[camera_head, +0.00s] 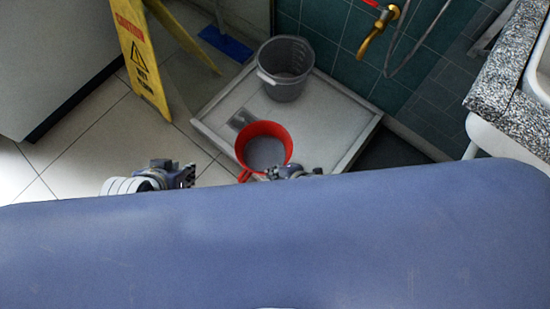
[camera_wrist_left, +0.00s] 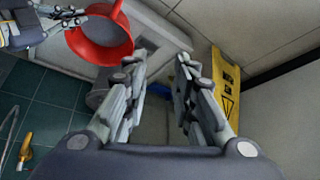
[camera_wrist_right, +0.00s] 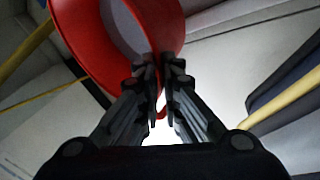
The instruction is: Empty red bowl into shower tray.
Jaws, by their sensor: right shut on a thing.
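The red bowl (camera_head: 285,134) is over the near part of the shower tray (camera_head: 338,151) in the head view, with greyish contents or a grey inside showing. My right gripper (camera_head: 272,174) is shut on the bowl's near side. In the right wrist view the fingers (camera_wrist_right: 160,70) close on the bowl's wall (camera_wrist_right: 82,40). My left gripper (camera_head: 192,175) is left of the bowl, outside the tray's near-left edge. In the left wrist view its fingers (camera_wrist_left: 160,75) are apart and empty. That view also shows the bowl (camera_wrist_left: 100,45) in the upper left.
A grey bucket (camera_head: 285,88) stands at the back of the tray. A yellow wet-floor sign (camera_head: 140,60) stands to the left. A brass tap (camera_head: 374,38) hangs on the green tiled wall. A speckled counter (camera_head: 510,70) is at the right.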

